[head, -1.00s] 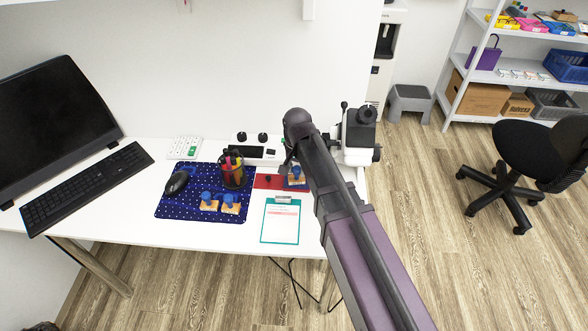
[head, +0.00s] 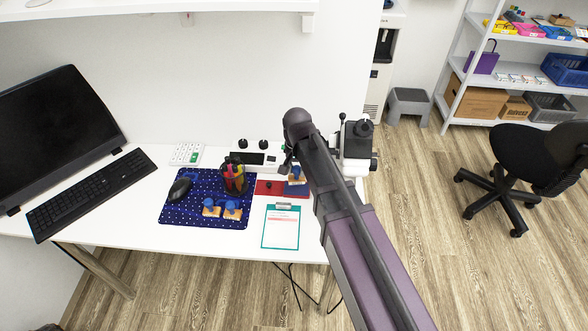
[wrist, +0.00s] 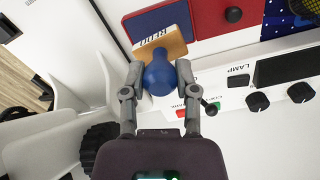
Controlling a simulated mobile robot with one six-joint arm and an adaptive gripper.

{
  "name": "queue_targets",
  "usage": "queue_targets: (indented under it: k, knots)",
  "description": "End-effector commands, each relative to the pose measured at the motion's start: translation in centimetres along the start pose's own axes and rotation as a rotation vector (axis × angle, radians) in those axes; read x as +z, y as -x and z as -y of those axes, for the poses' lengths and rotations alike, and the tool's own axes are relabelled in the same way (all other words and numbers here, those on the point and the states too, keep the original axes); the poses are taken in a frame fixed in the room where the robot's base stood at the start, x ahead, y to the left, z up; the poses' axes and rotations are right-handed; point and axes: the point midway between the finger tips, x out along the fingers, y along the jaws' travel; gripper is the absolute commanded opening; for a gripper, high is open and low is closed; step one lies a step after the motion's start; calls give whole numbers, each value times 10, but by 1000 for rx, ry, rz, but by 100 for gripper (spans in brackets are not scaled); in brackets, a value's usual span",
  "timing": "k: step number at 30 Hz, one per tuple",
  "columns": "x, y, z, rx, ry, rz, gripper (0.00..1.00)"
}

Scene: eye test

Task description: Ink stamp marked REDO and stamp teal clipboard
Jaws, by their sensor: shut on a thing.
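My gripper (wrist: 160,72) is shut on the round blue handle of a stamp (wrist: 161,80). The stamp's wooden base shows lettering that reads REDO in the wrist view. The base overlaps the edge of a blue ink pad (wrist: 172,17); I cannot tell whether it touches the pad. In the head view the stamp (head: 295,179) shows beside my arm, which hides most of my gripper. The teal clipboard (head: 264,235) lies flat on the desk in front of the pad, with white paper (head: 281,232) under its clip.
Two more blue-handled stamps (head: 211,206) (head: 232,209) stand on the dotted blue mat (head: 190,216), with a mouse (head: 179,189) and a pen cup (head: 234,180). A red piece with a black knob (wrist: 213,17) adjoins the pad. A white device labelled LAMP (wrist: 220,95) stands close by.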

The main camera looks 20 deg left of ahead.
Motion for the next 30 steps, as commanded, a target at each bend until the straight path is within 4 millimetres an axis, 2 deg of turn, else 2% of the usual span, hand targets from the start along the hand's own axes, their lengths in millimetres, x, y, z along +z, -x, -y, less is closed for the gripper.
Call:
queue_targets:
  k: [16, 30]
  knots:
    - [0, 33, 0, 0, 0, 0, 8]
    - [0, 35, 0, 0, 1, 0, 8]
